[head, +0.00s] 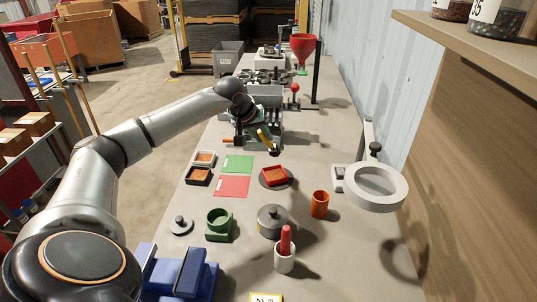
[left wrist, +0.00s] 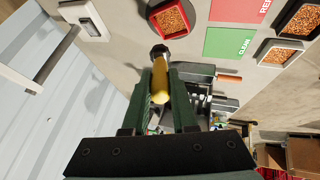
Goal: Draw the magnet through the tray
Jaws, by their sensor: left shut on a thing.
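My left gripper (head: 266,138) is shut on a yellow-handled magnet (left wrist: 160,82) with a dark tip. In the left wrist view the magnet lies between the two green fingers (left wrist: 172,92), its dark tip pointing out toward the red tray. The red tray (head: 277,184), filled with copper-coloured granules (left wrist: 171,20), sits on a dark round disc. In the head view the magnet (head: 263,139) is behind and a little left of the red tray, apart from it and seemingly above the bench. My right gripper is not in view.
A white tray (head: 192,157) and a black tray (head: 188,181) of granules stand left of a green mat (head: 238,164) and a red mat (head: 232,187). A lidded grey pot (head: 272,221), orange cup (head: 319,204) and ring magnifier (head: 377,203) stand nearer. Machinery fills the bench behind.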

